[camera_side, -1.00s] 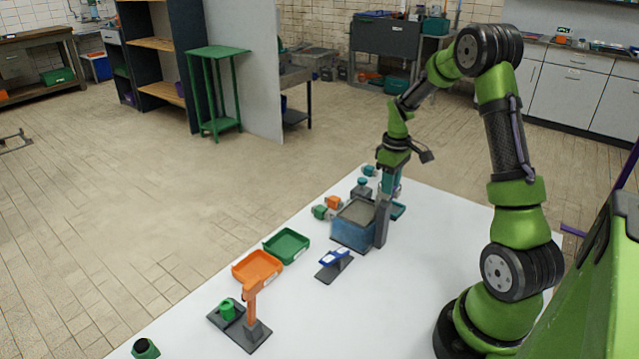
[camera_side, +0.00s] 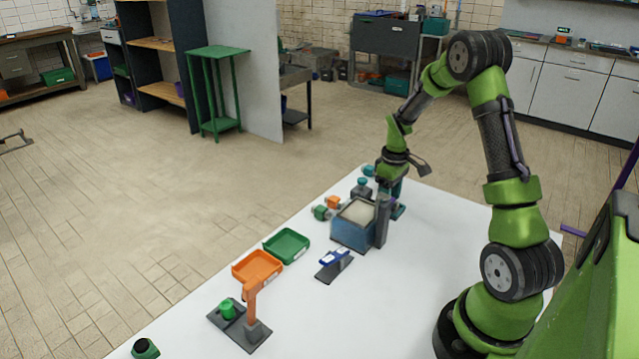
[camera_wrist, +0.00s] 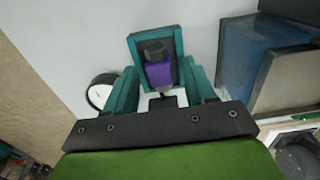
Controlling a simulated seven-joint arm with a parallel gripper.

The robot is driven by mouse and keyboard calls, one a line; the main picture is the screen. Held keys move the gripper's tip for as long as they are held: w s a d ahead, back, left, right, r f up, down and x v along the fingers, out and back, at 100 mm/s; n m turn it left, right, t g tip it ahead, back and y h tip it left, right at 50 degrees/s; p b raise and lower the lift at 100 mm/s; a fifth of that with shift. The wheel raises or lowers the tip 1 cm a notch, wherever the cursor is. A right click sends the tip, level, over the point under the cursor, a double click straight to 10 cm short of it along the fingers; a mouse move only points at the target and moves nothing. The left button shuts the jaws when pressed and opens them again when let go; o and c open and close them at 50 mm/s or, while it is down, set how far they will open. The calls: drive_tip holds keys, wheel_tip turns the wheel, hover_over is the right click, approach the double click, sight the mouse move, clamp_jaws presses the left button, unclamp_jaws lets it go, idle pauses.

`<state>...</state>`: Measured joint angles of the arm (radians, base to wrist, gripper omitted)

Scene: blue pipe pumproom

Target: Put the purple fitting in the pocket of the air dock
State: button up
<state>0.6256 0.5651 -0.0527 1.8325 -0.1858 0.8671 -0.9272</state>
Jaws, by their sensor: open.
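The purple fitting (camera_wrist: 158,74) shows in the wrist view, with a dark round top, in a small teal-rimmed tray (camera_wrist: 133,44). My gripper (camera_wrist: 161,90) is open, with its teal fingers on either side of the fitting's near end; I cannot tell whether they touch it. In the side view my gripper (camera_side: 397,206) is low over the table, partly hidden by a grey upright post, and the fitting cannot be made out. I cannot tell for certain which fixture is the air dock.
A blue bin (camera_side: 350,236) and the grey post (camera_side: 382,222) stand close beside my gripper. Green (camera_side: 287,234) and orange (camera_side: 246,268) trays, a stand with a blue top (camera_side: 333,260) and a green knob on a grey plate (camera_side: 227,308) are nearer the camera. The right table area is clear.

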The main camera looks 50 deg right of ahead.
wheel_tip(320, 180, up, 12)
drive_tip(key=a+r+t, duration=0.2)
drive_tip(key=a+r, duration=0.4)
drive_tip(key=a, duration=0.3)
drive_tip(key=s+a+r+m+t, duration=0.1)
drive_tip(key=s+a, duration=0.2)
drive_tip(key=a, duration=0.3)
drive_tip(key=s+a+r+m+t+y, duration=0.1)
drive_tip(key=s+a+t, duration=0.1)
drive_tip(key=a, duration=0.5)
drive_tip(key=s+a+r+m+t+y, duration=0.1)
drive_tip(key=s+a+r+m+t, duration=0.1)
drive_tip(key=s+a, duration=0.2)
drive_tip(key=a, duration=0.3)
drive_tip(key=shift+s+a, duration=0.15)
drive_tip(key=shift+s, duration=0.1)
